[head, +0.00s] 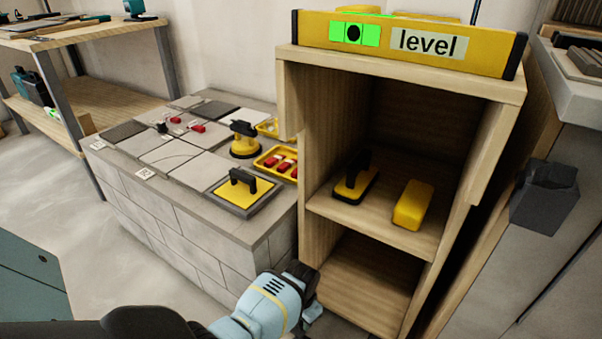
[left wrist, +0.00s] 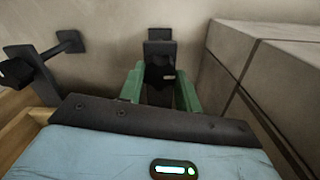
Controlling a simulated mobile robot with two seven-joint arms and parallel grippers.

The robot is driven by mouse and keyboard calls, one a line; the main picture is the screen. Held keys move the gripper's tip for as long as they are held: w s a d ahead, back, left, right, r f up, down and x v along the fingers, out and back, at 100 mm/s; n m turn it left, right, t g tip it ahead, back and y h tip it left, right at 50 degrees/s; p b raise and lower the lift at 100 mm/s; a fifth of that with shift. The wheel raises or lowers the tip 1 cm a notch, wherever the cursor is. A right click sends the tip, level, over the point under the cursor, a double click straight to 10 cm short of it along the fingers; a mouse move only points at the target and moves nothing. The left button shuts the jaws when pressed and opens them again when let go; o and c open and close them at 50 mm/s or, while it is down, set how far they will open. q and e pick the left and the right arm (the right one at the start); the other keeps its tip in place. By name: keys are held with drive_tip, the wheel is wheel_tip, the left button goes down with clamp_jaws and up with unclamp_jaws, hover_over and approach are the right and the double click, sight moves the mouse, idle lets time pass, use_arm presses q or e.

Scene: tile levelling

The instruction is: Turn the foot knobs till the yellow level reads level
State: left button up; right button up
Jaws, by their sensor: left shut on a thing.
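The yellow level (head: 400,46) lies on top of the wooden cabinet (head: 420,78). Its green window shows a black bubble near the middle between two lines, and its label reads "level". My left gripper (head: 312,304) is low at the cabinet's front left bottom corner. In the left wrist view its green fingers (left wrist: 160,92) are shut on a black foot knob (left wrist: 159,62). Another black foot knob (left wrist: 68,42) stands apart to the left there. The held knob is mostly hidden in the head view. My right gripper is not in view.
A tiled block (head: 200,230) stands close on the left, bearing tiles, a yellow suction cup (head: 244,142) and a yellow tray (head: 262,162). A float (head: 356,180) and a yellow sponge-like block (head: 413,204) lie on the cabinet shelf. A grey bench stands at right.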

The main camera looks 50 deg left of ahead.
use_arm(q)
drive_tip(key=shift+m+p, duration=0.45)
drive_tip(key=shift+m, duration=0.25)
drive_tip(key=o, duration=1)
drive_tip(key=shift+c, duration=0.2)
